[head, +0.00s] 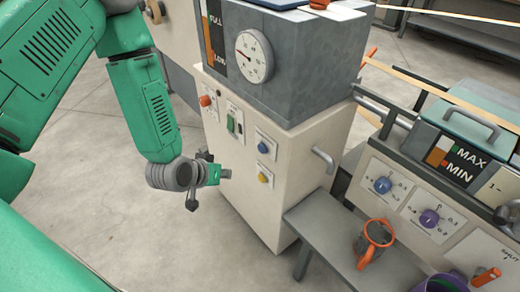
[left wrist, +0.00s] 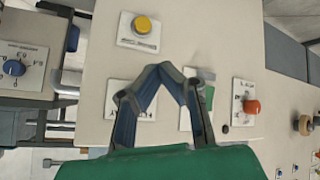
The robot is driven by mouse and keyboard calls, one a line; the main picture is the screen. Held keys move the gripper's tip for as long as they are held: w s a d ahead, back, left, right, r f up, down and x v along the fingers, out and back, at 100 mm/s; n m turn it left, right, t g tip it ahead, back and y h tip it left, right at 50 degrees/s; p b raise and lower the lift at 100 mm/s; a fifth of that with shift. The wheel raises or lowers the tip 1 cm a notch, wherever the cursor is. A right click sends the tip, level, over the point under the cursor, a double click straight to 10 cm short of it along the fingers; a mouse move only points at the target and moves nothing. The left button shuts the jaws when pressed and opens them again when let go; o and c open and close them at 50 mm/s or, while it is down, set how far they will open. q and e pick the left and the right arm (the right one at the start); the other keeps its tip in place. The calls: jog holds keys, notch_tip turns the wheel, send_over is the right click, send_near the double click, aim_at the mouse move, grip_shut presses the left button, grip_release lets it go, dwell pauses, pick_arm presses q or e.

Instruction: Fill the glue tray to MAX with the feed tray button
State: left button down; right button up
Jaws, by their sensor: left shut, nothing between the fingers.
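The glue tray (head: 471,124) stands at the right of the head view; its front label reads MAX and MIN. I cannot read the glue level. The control panel has a yellow button (head: 264,178), a blue button (head: 263,147), a green switch (head: 231,124) and a red button (head: 205,101). Their small labels are unreadable, so I cannot tell which is the feed tray button. My left gripper (head: 224,173) is shut and empty, before the panel. In the left wrist view its fingertips (left wrist: 162,68) point toward the panel below the yellow button (left wrist: 143,25), hiding the blue button. My right gripper is not in view.
A grey tank (head: 290,75) with a dial and a FULL/LOW strip tops the cabinet. A metal handle (head: 323,160) sticks out at its side. Open floor lies left of the cabinet.

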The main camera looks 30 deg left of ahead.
aim_at(262, 149)
pick_arm(q)
jog(key=shift+w+a+r, duration=0.2)
jog(key=shift+w+r, duration=0.15)
jog(key=shift+w, duration=0.15)
jog(key=shift+d, duration=0.2)
jog(key=w+d+b, duration=0.1)
jog(key=w+d, duration=0.2)
jog(key=w, duration=0.5)
jog(key=shift+b, duration=0.35)
jog(key=shift+w+d, duration=0.1)
jog(key=shift+w, duration=0.05)
dwell(0.8)
